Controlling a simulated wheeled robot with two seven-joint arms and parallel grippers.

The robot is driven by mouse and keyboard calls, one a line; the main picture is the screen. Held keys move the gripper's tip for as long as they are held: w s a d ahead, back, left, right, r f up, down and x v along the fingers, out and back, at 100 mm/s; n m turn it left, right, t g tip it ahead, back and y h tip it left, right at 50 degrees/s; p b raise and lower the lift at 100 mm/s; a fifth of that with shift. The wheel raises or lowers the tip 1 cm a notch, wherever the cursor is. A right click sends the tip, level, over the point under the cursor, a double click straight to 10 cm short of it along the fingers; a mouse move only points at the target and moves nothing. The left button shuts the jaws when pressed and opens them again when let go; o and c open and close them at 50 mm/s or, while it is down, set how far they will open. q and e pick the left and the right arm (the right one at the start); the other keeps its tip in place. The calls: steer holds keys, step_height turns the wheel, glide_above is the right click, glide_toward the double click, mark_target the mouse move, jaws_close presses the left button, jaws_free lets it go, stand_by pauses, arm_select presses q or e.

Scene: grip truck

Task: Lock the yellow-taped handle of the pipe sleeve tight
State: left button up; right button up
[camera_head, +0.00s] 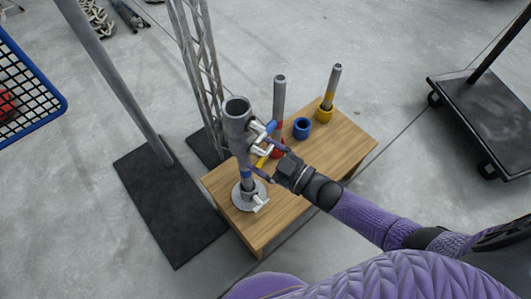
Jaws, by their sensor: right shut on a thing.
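The pipe sleeve (238,112) is a grey metal tube standing upright on a round flanged base (242,196) at the left end of the wooden table. T-shaped handles stick out of its right side. An untaped handle (261,205) is low on the base. My left gripper is not in view.
On the wooden table (335,150), a red-banded rod (279,95) stands behind my gripper. A pole on a black plate (165,210) and a truss (200,70) stand at left.

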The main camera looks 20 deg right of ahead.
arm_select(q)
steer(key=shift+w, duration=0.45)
arm_select(e)
steer(key=shift+m, duration=0.6)
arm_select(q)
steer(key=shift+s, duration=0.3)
arm_select(e)
steer(key=o, duration=0.9)
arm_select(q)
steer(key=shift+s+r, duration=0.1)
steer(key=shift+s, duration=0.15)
arm_select(e)
steer(key=shift+o, duration=0.3)
steer(key=shift+s, duration=0.1)
arm_select(q)
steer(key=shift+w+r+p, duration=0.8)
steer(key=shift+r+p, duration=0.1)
steer(key=shift+p, duration=0.2)
arm_select(e)
steer(key=v, duration=0.9)
steer(key=shift+s+d, duration=0.3)
